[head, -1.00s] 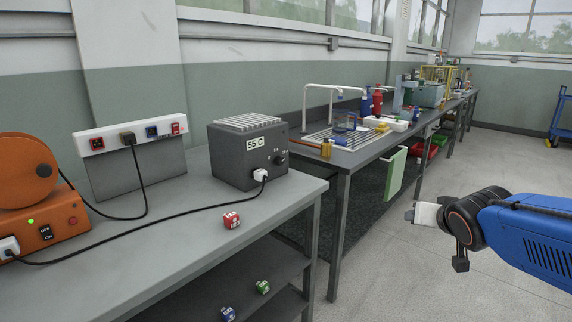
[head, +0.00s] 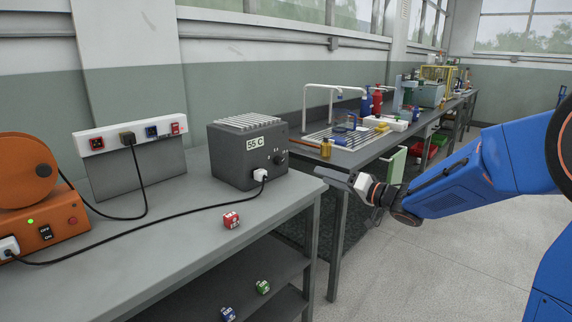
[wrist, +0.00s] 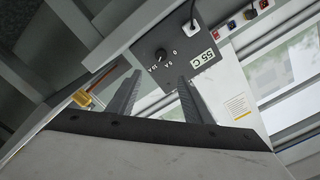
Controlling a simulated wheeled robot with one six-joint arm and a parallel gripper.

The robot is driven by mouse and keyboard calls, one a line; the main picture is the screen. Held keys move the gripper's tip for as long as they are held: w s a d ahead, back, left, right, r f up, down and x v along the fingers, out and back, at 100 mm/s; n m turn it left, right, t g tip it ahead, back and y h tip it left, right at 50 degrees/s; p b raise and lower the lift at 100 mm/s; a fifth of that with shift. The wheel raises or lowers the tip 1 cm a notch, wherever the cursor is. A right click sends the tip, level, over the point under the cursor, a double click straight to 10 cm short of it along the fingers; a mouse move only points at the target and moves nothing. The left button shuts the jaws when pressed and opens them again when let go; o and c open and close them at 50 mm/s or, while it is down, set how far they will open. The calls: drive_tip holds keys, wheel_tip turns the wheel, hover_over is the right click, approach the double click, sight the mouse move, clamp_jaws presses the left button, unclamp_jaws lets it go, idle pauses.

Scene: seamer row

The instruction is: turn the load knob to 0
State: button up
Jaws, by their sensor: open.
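The load knob (head: 280,160) is a small dark knob on the front of a dark grey box (head: 232,160) labelled 55 C. In the wrist view the knob (wrist: 162,55) shows with the marks 0, 5 A and 10 A around it; its exact pointing is too small to tell. My gripper (head: 326,174) is in front of the box, right of the knob and apart from it. In the wrist view my gripper (wrist: 159,77) is open and empty, its two dark fingers apart, with the knob beyond the gap between the fingertips.
A socket panel (head: 130,160) and an orange machine (head: 45,215) stand left. A second bench holds equipment behind.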

sight(282, 161)
drive_tip(key=x, duration=1.7)
drive_tip(key=shift+w+a, duration=0.15)
drive_tip(key=shift+a, duration=0.1)
drive_tip(key=c, duration=1.1)
drive_tip(key=shift+o, duration=0.2)
